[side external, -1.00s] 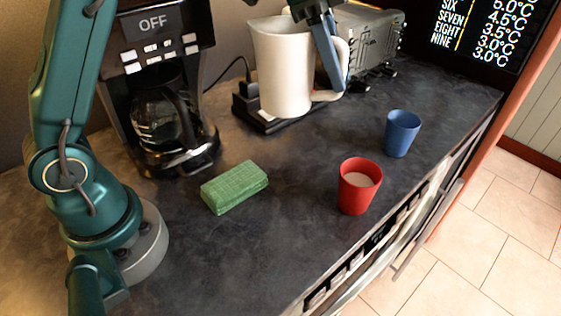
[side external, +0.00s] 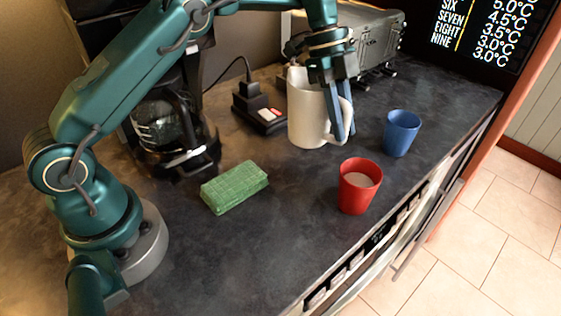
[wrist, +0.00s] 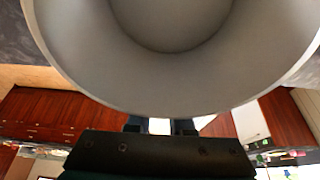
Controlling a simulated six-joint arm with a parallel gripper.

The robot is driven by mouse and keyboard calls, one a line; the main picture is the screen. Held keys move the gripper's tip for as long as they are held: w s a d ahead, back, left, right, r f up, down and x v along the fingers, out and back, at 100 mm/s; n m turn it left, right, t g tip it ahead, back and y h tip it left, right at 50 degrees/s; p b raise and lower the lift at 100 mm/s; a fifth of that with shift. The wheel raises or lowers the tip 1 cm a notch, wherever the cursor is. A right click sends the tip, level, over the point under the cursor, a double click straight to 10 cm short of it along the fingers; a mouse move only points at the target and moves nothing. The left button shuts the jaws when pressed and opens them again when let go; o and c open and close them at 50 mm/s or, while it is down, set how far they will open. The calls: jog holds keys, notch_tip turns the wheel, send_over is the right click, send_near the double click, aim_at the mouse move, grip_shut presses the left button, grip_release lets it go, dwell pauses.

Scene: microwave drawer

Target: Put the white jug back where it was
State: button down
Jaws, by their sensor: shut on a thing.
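The white jug (side external: 305,118) is upright on or just above the dark counter, left of the blue cup and behind the red cup. I cannot tell whether its base touches the counter. My gripper (side external: 342,135) points down and is shut on the jug's handle, on its right side. In the wrist view the jug's wide rim and grey inside (wrist: 165,75) fill the top, and my gripper (wrist: 160,126) shows just below the rim. The jug's inside looks empty.
A red cup (side external: 356,193) with pale contents and a blue cup (side external: 402,134) stand nearby. A black power block (side external: 255,108) with red switches lies left of the jug. A toaster (side external: 375,40), coffee maker (side external: 165,130) and green sponge (side external: 235,187) surround it.

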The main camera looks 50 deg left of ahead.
aim_at(339, 144)
jog(key=shift+f, duration=2.4)
jog(key=shift+f, duration=0.1)
jog(key=c, duration=0.8)
grip_release()
jog(key=shift+f, duration=0.1)
